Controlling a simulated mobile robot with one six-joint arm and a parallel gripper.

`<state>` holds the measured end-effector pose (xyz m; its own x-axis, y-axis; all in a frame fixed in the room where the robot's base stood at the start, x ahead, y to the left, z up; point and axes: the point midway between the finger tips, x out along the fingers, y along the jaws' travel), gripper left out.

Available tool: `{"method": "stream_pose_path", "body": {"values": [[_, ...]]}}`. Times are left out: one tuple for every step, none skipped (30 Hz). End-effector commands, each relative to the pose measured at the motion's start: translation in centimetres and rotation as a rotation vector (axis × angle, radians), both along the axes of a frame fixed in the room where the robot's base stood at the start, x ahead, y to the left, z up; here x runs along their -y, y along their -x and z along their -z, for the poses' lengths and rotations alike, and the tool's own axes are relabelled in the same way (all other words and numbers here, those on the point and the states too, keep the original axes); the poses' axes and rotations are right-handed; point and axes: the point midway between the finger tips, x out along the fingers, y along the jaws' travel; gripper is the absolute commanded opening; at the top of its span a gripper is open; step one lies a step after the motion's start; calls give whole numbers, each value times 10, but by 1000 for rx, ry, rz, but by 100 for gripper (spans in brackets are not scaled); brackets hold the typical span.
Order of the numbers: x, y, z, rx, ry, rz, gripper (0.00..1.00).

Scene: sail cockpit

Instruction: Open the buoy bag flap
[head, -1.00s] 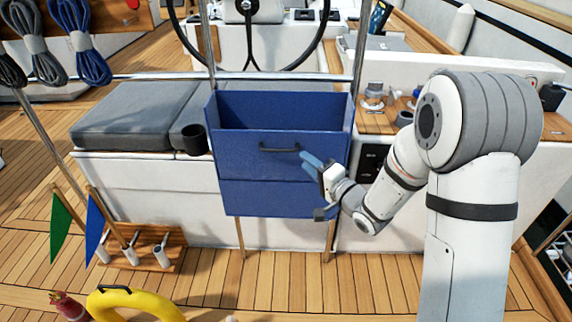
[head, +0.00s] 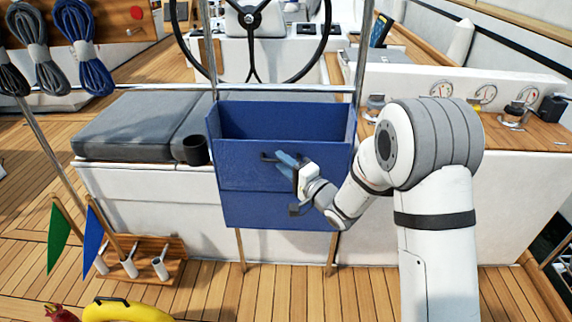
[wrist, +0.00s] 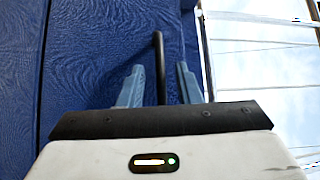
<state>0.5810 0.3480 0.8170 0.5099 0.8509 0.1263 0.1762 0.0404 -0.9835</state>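The blue buoy bag (head: 240,208) hangs in the middle of the head view, with its top open. Its front flap (head: 235,172) hangs down flat against the front and carries a dark bar handle (head: 268,155). My gripper (head: 281,158) is at the right part of the handle and hides some of it. In the wrist view the handle (wrist: 160,65) runs between the two blue-grey fingers (wrist: 158,86), with a gap visible on both sides. The fingers are open around the bar. The flap cloth (wrist: 95,60) fills the left of the wrist view.
A grey cushioned bench (head: 130,125) with a black cup holder (head: 195,150) is left of the bag. A flag rack (head: 140,262) and a yellow ring (head: 125,310) are on the deck. The deck (head: 285,285) before the bag is largely clear.

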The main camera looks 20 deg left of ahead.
Motion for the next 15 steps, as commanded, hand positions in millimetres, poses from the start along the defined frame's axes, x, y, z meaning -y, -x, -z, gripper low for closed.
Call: {"method": "stream_pose_path", "body": {"values": [[0,0,0,0,0,0,31],[0,0,0,0,0,0,31],[0,0,0,0,0,0,28],[0,0,0,0,0,0,26],[1,0,0,0,0,0,23],[1,0,0,0,0,1,20],[1,0,0,1,0,1,18],[1,0,0,1,0,1,15],[1,0,0,1,0,1,12],[1,0,0,1,0,1,9],[1,0,0,1,0,1,7],[1,0,0,1,0,1,4],[1,0,0,1,0,1,1],[1,0,0,1,0,1,0],[1,0,0,1,0,1,0]]}}
